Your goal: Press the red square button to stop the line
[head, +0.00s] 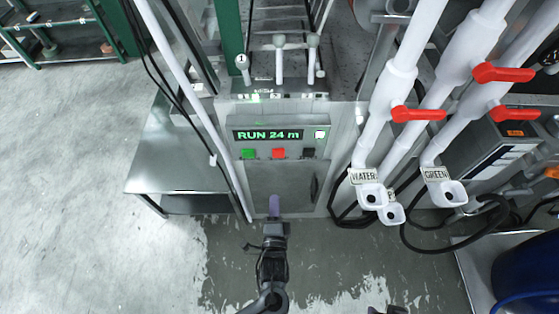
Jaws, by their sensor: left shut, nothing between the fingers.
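The red square button (278,153) is on the grey control panel, between a green button and a dark one. Above it the display (267,135) reads "RUN 24 m" in green. My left gripper (274,207) is shut and empty, its purple fingertips in front of the cabinet's lower door. In the picture it is below the red button and apart from it. A small part of what seems to be my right gripper (386,310) shows at the bottom edge; its fingers are mostly cut off.
The green button (249,153) and dark button (308,152) flank the red one closely. Three levers (279,62) stand above the panel. White pipes with red valve handles (418,114) and labelled spouts are at the right. A metal table (165,150) is at the left.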

